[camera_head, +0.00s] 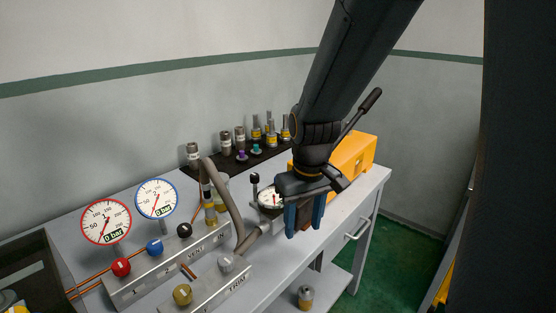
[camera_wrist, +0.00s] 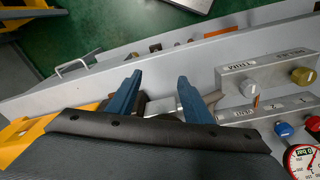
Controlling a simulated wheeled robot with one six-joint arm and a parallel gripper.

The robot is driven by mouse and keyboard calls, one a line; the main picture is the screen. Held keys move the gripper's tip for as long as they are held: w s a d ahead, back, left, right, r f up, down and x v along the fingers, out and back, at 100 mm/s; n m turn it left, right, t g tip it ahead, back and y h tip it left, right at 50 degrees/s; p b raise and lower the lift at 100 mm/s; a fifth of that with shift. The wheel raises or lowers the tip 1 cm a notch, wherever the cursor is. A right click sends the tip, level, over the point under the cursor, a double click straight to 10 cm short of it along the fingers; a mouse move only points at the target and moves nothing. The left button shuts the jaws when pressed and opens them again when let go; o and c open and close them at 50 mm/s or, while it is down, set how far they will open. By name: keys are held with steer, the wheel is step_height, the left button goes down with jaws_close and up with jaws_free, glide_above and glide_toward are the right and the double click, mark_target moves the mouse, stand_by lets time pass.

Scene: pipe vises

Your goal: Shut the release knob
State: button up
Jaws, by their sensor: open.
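Two knobs sit on the front block: a brass knob (camera_head: 182,294) and a grey knob (camera_head: 226,263). The grey one is beside the TRIM label. In the wrist view the brass knob (camera_wrist: 302,75) has a longer label beside it, too small to read surely, so I cannot confirm that it is the release knob. The grey knob (camera_wrist: 248,88) is nearer my fingers there. My gripper (camera_head: 304,230) points down over the bench, right of both knobs and apart from them. In the wrist view its blue fingers (camera_wrist: 160,78) are spread, with part of a grey fitting behind them.
The rear block carries red (camera_head: 121,267), blue (camera_head: 154,247) and black (camera_head: 184,230) knobs. Two large gauges (camera_head: 106,222) stand behind. A grey hose (camera_head: 225,195) and a small dial (camera_head: 270,198) are left of my gripper. An orange case (camera_head: 352,158) is behind it.

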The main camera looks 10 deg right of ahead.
steer(key=w+r+n, duration=0.2)
steer(key=w+r, duration=0.1)
steer(key=w, duration=0.3)
steer(key=w+r+n+p, duration=0.1)
steer(key=w+r+n, duration=0.2)
steer(key=w, duration=0.4)
steer(key=w+r+n+g+p, duration=0.1)
steer(key=w+r+n, duration=0.1)
steer(key=w, duration=0.5)
steer(key=shift+w+a+r, duration=0.1)
steer(key=shift+a+r, duration=0.05)
steer(key=shift+r, duration=0.75)
steer(key=shift+w+n+p, duration=0.15)
steer(key=shift+n+p, duration=0.15)
steer(key=shift+f, duration=0.35)
steer(key=shift+f+p, duration=1.15)
steer(key=shift+f, duration=2.35)
steer(key=c, duration=1.1)
